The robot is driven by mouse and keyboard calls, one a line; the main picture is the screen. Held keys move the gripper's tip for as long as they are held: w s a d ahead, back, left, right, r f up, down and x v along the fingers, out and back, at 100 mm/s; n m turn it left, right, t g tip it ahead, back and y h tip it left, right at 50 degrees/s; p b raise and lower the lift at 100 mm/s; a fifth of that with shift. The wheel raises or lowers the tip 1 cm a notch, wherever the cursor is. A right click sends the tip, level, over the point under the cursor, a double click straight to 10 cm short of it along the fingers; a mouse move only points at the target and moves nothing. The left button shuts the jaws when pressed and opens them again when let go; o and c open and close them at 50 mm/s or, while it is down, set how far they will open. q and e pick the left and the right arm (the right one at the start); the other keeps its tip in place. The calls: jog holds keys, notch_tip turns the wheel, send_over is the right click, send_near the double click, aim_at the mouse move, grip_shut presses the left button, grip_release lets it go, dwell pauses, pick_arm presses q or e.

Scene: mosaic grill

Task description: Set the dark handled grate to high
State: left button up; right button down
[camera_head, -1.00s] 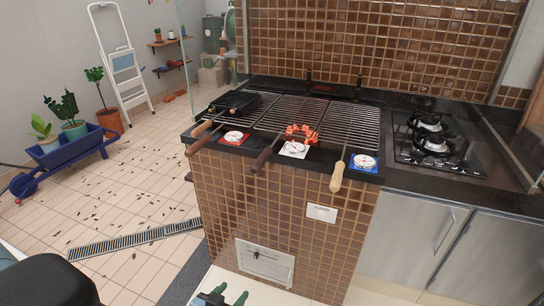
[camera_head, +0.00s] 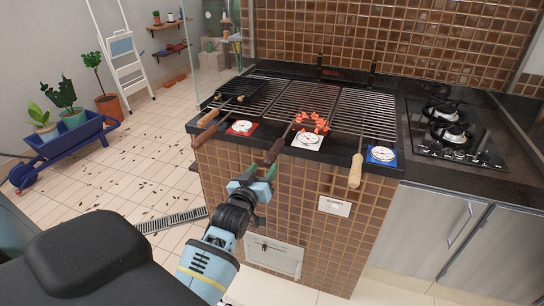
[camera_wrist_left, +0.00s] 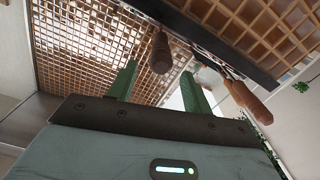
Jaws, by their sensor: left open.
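The dark handled grate (camera_head: 301,103) is the middle one of the grill, lying at about the same level as its neighbours. Its dark brown handle (camera_head: 275,151) sticks out over the front edge, and red-orange pieces (camera_head: 312,122) lie on the grate. My left gripper (camera_head: 262,172) is open just below and in front of this handle, with green fingers pointing up at it. In the left wrist view a brown handle (camera_wrist_left: 161,53) shows between the open fingertips (camera_wrist_left: 159,70), not gripped. My right gripper is not in view.
A left grate with a reddish-brown handle (camera_head: 206,137) and a right grate with a pale wooden handle (camera_head: 355,171) flank it. Round dials sit on red (camera_head: 242,127), white (camera_head: 307,140) and blue (camera_head: 382,155) tiles. A gas hob (camera_head: 445,130) is at right.

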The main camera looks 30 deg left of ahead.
aim_at(271, 156)
pick_arm(q)
jog(key=x, duration=0.7)
jog(key=shift+w, duration=0.1)
grip_shut()
dwell(0.3)
